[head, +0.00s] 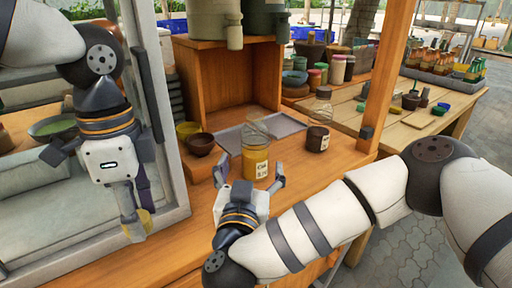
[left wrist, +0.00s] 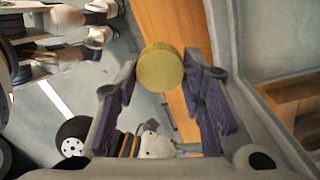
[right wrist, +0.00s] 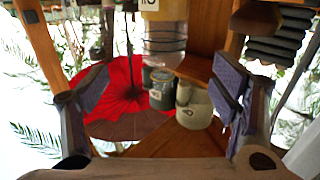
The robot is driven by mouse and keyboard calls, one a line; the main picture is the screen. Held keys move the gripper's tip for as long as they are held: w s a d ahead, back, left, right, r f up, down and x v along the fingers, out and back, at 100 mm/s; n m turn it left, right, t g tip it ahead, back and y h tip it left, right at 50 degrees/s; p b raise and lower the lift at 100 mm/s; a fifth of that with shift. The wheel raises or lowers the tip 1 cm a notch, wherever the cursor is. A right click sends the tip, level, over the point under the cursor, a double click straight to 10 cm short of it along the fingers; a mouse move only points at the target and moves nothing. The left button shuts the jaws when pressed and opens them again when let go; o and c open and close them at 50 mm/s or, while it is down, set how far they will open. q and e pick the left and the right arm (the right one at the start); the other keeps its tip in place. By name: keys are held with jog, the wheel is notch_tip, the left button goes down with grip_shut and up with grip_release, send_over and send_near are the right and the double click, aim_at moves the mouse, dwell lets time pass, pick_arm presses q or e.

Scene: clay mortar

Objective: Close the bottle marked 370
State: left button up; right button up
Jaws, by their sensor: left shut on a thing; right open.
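A glass jar with yellow contents (head: 255,163) and a white label stands upright on the wooden counter, and no lid shows on it. Its label is too small to read surely. It also shows at the top of the right wrist view (right wrist: 163,12). My right gripper (head: 250,182) is open, with its fingers spread at the near side of this jar. My left gripper (head: 136,222) is shut on a round golden-yellow lid (left wrist: 160,68), held out to the left near the window frame, well apart from the jar. The lid is partly hidden in the head view (head: 146,222).
A second jar with dark contents (head: 318,138) stands right of the yellow one. A grey tray (head: 287,124) lies behind them. Dark bowls (head: 200,144) stand to the left, beside the window frame (head: 160,100). A wooden post (head: 388,70) rises at the right. The near counter is mostly clear.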

aim_at(255, 146)
pick_arm(q)
jog(key=shift+s, duration=0.15)
jog(key=shift+f, duration=0.15)
pick_arm(e)
jog(key=w, duration=0.4)
jog(key=w+b, duration=0.1)
jog(key=w, duration=0.1)
jog(key=shift+w+d+f, duration=0.15)
jog(key=shift+d, duration=0.15)
pick_arm(q)
jog(key=shift+w+f+g, duration=0.2)
jog(key=shift+f+g, duration=0.1)
jog(key=shift+f, duration=0.75)
pick_arm(e)
jog(key=shift+w+r, duration=0.2)
pick_arm(q)
notch_tip(255, 146, down, 2)
jog(key=shift+w+b, duration=0.1)
jog(key=shift+b, duration=0.2)
pick_arm(e)
jog(key=w, duration=0.5)
jog(key=shift+d+r, duration=0.1)
jog(key=shift+r, duration=0.15)
jog(key=shift+w+r, duration=0.1)
jog(key=shift+r, duration=0.05)
pick_arm(q)
jog(key=shift+r, duration=0.1)
